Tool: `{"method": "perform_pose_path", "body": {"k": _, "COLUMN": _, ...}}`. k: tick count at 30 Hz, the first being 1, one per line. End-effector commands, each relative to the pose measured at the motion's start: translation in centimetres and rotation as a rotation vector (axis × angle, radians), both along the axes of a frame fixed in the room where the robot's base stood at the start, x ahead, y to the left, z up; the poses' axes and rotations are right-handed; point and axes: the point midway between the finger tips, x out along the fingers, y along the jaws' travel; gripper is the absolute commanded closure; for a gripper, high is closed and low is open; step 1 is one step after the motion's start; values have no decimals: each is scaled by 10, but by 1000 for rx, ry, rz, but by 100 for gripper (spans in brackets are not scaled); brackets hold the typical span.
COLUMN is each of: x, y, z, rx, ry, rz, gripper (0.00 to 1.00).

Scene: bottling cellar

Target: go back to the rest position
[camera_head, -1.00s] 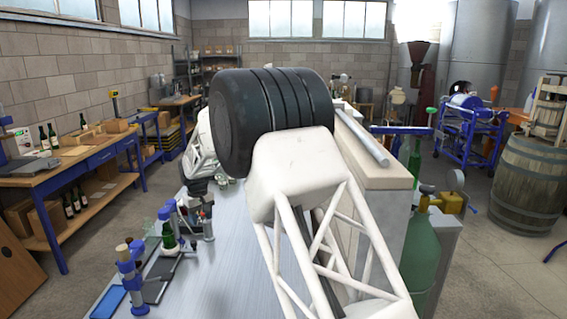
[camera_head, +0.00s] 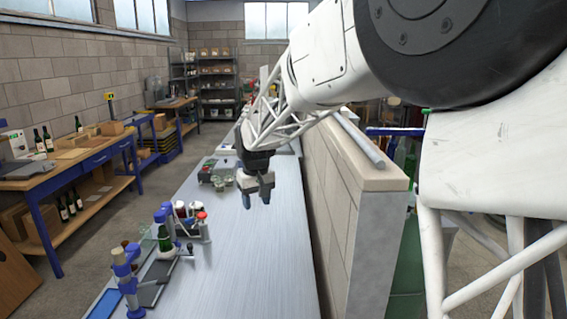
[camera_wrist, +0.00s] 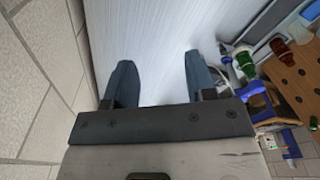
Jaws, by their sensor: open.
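My gripper (camera_head: 257,198) hangs above the long pale metal bench top (camera_head: 232,265), its fingers pointing down. It is open and empty. In the wrist view the two fingers of my gripper (camera_wrist: 160,84) stand well apart with only bare bench top (camera_wrist: 160,40) between them. My white arm reaches in from the right of the head view, over the low block wall.
A low block wall (camera_head: 335,190) runs along the bench's right side. A blue-and-grey bottling device (camera_head: 127,275) and a green bottle (camera_head: 164,238) stand at the near left. Small glasses (camera_head: 247,182) stand behind my gripper. The bench middle is clear.

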Motion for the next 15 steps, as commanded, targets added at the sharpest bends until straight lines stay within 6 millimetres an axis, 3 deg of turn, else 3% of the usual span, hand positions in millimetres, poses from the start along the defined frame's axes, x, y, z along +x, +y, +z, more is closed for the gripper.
{"method": "perform_pose_path", "body": {"k": 15, "x": -102, "y": -100, "z": 40, "rx": 15, "ry": -38, "rz": -132, "gripper": 49}}
